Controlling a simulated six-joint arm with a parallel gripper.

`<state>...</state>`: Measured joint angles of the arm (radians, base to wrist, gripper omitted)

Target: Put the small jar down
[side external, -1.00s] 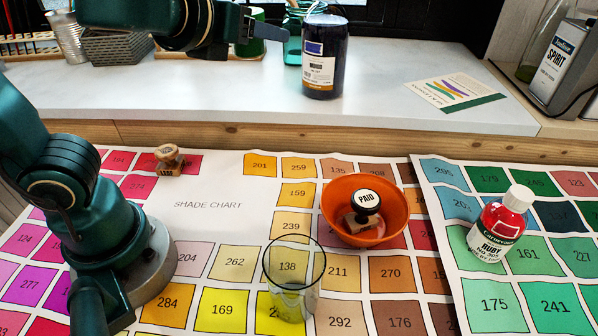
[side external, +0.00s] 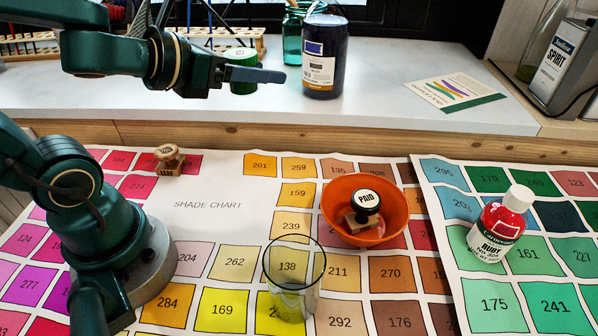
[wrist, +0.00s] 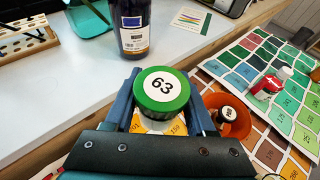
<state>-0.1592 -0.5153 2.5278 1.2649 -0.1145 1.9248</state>
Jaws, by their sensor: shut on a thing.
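The small jar has a green lid with a white label reading 63 (wrist: 162,88) and sits between the fingers in the wrist view. My gripper (wrist: 163,105) is shut on it. In the side view the jar (side external: 241,60) is partly hidden behind the finger of my gripper (side external: 262,75), in front of the white shelf in the picture. Yellow and orange chart squares show just below the jar in the wrist view, so it is held in the air.
The shade chart (side external: 215,225) covers the lower table. On it stand a clear glass (side external: 293,285), an orange bowl (side external: 340,222) holding a PAID stamp, a wooden stamp (side external: 168,160) and a ruby bottle (side external: 500,230). A dark jar (side external: 322,60) stands on the shelf (side external: 200,105).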

